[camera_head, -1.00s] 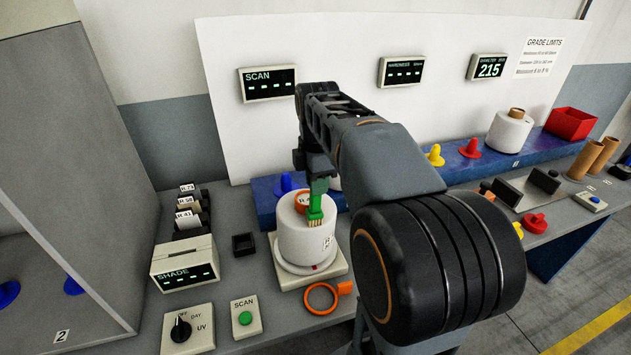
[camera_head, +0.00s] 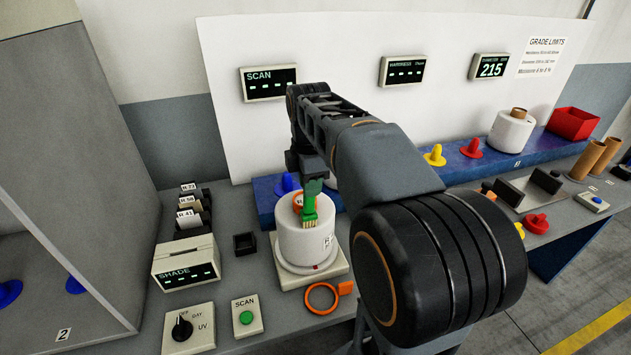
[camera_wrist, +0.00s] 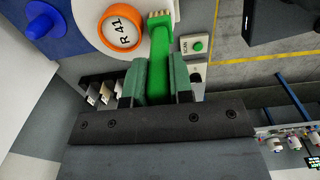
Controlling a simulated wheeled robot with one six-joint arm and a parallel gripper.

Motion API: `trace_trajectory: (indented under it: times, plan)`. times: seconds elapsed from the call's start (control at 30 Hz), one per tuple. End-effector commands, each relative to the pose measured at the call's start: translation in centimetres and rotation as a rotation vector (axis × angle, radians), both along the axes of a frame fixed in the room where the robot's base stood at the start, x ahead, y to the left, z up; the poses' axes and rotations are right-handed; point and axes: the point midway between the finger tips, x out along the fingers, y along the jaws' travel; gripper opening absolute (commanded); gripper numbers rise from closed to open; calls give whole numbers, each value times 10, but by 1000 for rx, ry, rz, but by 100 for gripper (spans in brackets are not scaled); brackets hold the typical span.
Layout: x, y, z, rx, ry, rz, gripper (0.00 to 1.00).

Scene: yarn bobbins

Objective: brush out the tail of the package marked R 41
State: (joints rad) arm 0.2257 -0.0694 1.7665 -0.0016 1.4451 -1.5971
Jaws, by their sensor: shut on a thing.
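The white yarn package (camera_head: 306,246) stands upright on the round plate of the scan stand (camera_head: 339,272). In the wrist view its top end shows an orange ring with a label reading R 41 (camera_wrist: 122,32). My gripper (camera_wrist: 160,82) is shut on the handle of a green brush (camera_wrist: 160,50) with pale bristles. In the head view the brush (camera_head: 310,208) hangs bristles down in front of the package's upper side. Whether the bristles touch the yarn I cannot tell. No loose tail can be made out. My arm hides part of the area behind the package.
An orange ring tool (camera_head: 322,298) lies in front of the stand. A small black box (camera_head: 244,243), the shade unit (camera_head: 186,264) and a scan button box (camera_head: 246,317) stand to the left. Blue, yellow and red cones stand along the back shelf (camera_head: 262,190).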

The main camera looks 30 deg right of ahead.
Motion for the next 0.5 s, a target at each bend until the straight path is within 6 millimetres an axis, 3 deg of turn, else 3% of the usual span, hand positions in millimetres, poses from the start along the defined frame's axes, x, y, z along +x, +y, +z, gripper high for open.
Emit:
trace_trajectory:
  times: [0.5]
  plan:
    - [3, 15, -1, 3, 1, 1, 0]
